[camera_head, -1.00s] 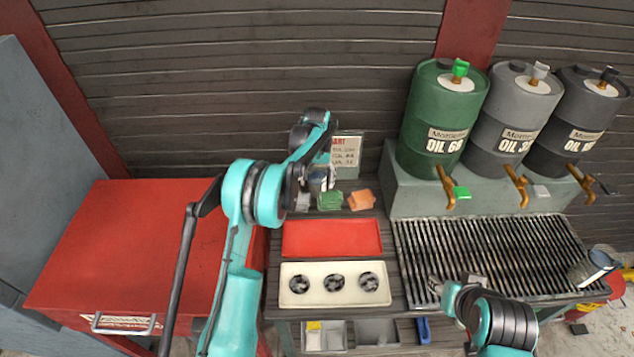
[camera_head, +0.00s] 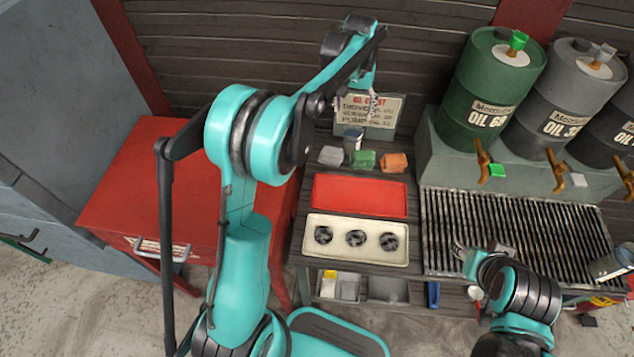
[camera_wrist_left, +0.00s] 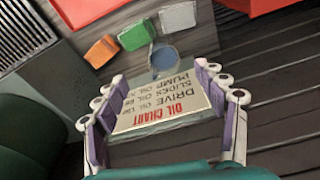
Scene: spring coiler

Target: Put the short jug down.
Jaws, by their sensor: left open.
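A small dark metal jug (camera_head: 352,139) with a grey-blue top stands upright on the bench, behind the colored blocks and in front of the oil chart. It also shows in the left wrist view (camera_wrist_left: 165,59), beyond my fingers and apart from them. My left gripper (camera_head: 373,103) is open and empty, raised in front of the oil chart (camera_head: 385,117). In the left wrist view its fingers (camera_wrist_left: 163,105) stand wide apart with only the chart between them. My right gripper (camera_head: 465,250) is low over the grate; its finger opening is unclear. A larger jug (camera_head: 612,264) is at the right edge.
Grey, green (camera_head: 364,159) and orange (camera_head: 394,163) blocks sit near the jug. In front are a red tray (camera_head: 360,195) and a cream tray (camera_head: 340,257) with three dark round parts. Oil drums (camera_head: 490,90) with taps stand above the grate (camera_head: 440,210). A red cabinet (camera_head: 130,200) is left.

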